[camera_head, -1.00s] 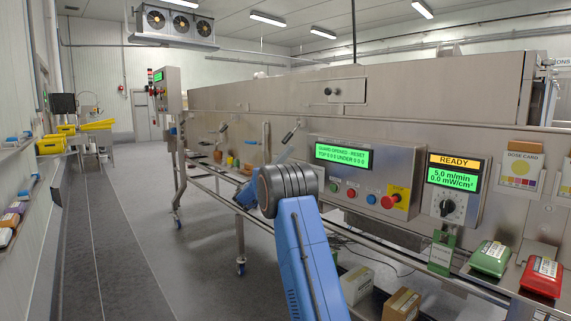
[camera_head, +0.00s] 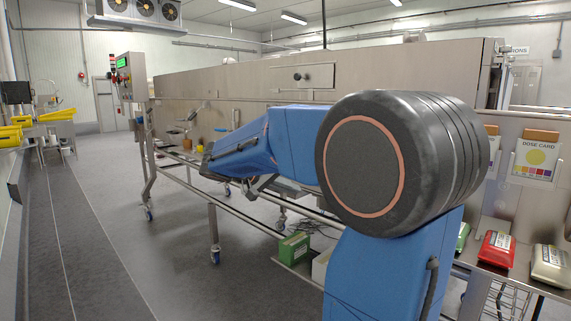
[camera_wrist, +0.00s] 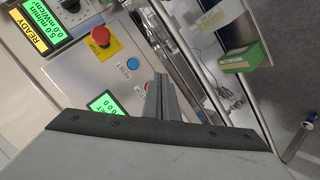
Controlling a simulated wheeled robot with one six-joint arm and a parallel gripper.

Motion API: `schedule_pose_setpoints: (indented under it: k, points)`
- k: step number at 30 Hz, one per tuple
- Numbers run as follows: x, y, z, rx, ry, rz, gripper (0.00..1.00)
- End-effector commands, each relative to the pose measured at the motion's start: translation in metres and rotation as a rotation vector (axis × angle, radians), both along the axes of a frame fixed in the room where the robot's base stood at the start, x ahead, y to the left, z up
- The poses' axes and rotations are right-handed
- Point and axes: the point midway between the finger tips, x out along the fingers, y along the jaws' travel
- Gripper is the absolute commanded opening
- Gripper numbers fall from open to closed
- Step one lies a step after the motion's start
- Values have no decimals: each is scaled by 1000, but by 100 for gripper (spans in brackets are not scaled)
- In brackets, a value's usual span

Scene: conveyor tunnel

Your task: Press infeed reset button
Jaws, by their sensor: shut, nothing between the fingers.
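In the wrist view a steel control panel shows a blue button (camera_wrist: 133,63) labelled RESET. Beside it is a red mushroom button (camera_wrist: 103,45) on a yellow plate. A green-lit display (camera_wrist: 107,104) is partly hidden by my gripper, and so is another button near my fingers. My gripper (camera_wrist: 161,84) is shut and empty, its fingertips close to the blue button in the picture; I cannot tell whether they touch the panel. In the head view my arm hides this panel. A second control box (camera_head: 124,78) with a green display stands at the tunnel's far end; its buttons are too small to read.
The steel tunnel (camera_head: 230,86) runs along the right side. Its rail and wheeled legs stand below. A green box (camera_head: 293,247) sits on the low shelf. Red (camera_head: 496,250) and pale packets lie at the right. The grey floor (camera_head: 170,250) at left is clear.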

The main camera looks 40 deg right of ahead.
Motion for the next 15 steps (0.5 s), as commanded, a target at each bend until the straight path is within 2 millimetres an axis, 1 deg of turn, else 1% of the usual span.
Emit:
schedule_pose_setpoints:
  k: [1,3,8,15]
  points:
    - [-16,13,-9,58,13,31,0]
    - [-36,31,-24,144,35,78,0]
    - [-79,76,-61,333,72,208,0]
    - [-137,149,-112,580,84,436,0]
